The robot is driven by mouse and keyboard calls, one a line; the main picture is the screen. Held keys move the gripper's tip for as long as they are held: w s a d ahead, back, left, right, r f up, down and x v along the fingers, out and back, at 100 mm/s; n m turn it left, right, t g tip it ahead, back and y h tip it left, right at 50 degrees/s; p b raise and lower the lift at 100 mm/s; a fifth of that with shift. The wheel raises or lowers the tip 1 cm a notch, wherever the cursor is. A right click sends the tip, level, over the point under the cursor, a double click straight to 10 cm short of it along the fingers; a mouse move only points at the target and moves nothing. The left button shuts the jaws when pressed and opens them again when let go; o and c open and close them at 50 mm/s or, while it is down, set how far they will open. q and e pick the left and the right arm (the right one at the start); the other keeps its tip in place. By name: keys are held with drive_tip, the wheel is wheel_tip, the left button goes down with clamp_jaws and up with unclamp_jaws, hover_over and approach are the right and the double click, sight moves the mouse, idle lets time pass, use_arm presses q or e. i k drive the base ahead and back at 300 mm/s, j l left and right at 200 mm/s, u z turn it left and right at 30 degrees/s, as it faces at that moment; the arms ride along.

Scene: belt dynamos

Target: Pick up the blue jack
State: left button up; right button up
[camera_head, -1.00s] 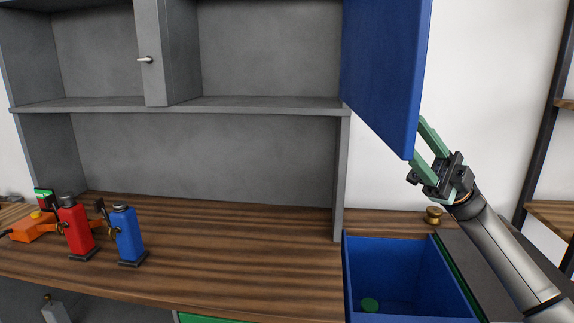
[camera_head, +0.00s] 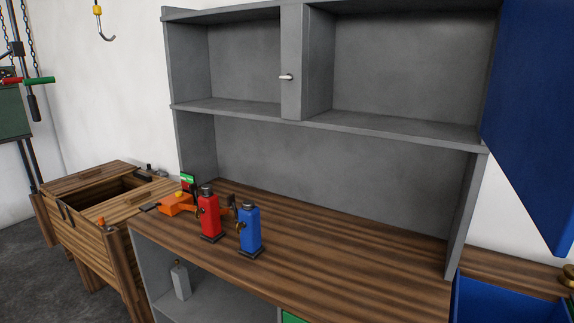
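The blue jack (camera_head: 250,229) stands upright on the wooden workbench, near its front edge, on a small dark base. A red jack (camera_head: 208,216) stands just to its left, and the two are close together. Neither of my grippers shows in the head view now, so their state is hidden.
An orange tool (camera_head: 175,204) lies left of the red jack. The wooden worktop (camera_head: 350,255) is clear to the right, under a grey shelf unit (camera_head: 330,165). A blue cabinet door (camera_head: 535,120) hangs open at the right, above a blue bin (camera_head: 505,302). A wooden chest (camera_head: 90,230) stands left.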

sight(250, 236)
drive_tip(key=l+z, duration=0.2)
drive_tip(key=l, duration=0.15)
drive_tip(key=i+l+z, duration=0.15)
drive_tip(key=l, duration=0.2)
drive_tip(key=i+l+z, duration=0.2)
drive_tip(key=l, duration=0.15)
drive_tip(key=u, duration=1.3)
drive_tip(key=i+j, duration=0.85)
drive_tip(key=j, duration=0.25)
drive_tip(key=i+j, duration=0.45)
drive_tip(key=j, duration=0.15)
drive_tip(key=i+j, duration=0.4)
drive_tip(key=j, duration=0.15)
